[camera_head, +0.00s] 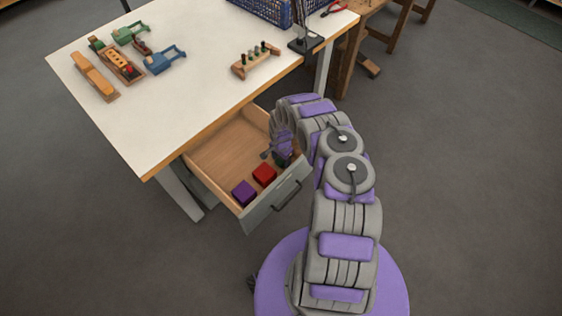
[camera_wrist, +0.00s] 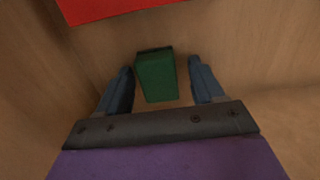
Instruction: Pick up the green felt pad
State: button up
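The green felt pad (camera_wrist: 156,77) is a small green block on the wooden drawer floor in the wrist view. My gripper (camera_wrist: 160,78) is open, with one blue-grey finger on each side of the pad and a gap showing on both sides. In the head view my gripper (camera_head: 275,157) reaches down into the open drawer (camera_head: 213,152). The pad is mostly hidden there behind my arm and gripper.
A red block (camera_head: 264,174) and a purple block (camera_head: 243,193) lie in the drawer near its front. The red one also shows at the top of the wrist view (camera_wrist: 105,8). Drawer walls surround my gripper. The white table (camera_head: 180,95) holds wooden brush parts.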

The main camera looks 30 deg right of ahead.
jog(key=shift+d+f, duration=0.1)
jog(key=shift+d, duration=0.35)
jog(key=c, duration=0.6)
jog(key=shift+a, duration=0.2)
jog(key=c, duration=0.3)
jog(key=shift+a, duration=0.15)
jog(key=shift+r, duration=0.45)
notch_tip(320, 180, up, 9)
jog(key=p, duration=0.2)
jog(key=shift+r, duration=0.1)
